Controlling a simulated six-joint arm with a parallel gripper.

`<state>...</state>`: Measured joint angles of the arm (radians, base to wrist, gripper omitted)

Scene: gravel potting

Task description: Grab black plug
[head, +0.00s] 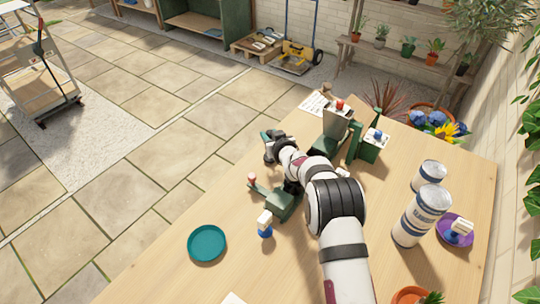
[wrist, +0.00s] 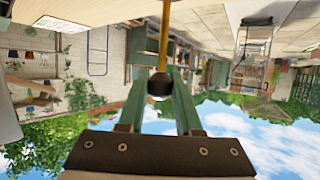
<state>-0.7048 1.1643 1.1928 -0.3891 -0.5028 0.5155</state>
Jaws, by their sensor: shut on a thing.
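My gripper (head: 270,139) is over the left part of the wooden table in the head view. In the wrist view, my gripper (wrist: 159,90) has its two green fingers on either side of a round black plug (wrist: 159,86). The plug joins a yellow rod (wrist: 163,40) that runs up to the top edge. My gripper is shut on the plug. In the head view the plug is too small and hidden by the gripper to make out clearly.
The table (head: 200,270) holds a teal saucer (head: 207,243), a green block (head: 372,147) with a blue knob, white canisters (head: 421,215) and a purple saucer (head: 468,240). A small white-and-blue piece (head: 265,222) stands near the arm. Bare wood lies at the front.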

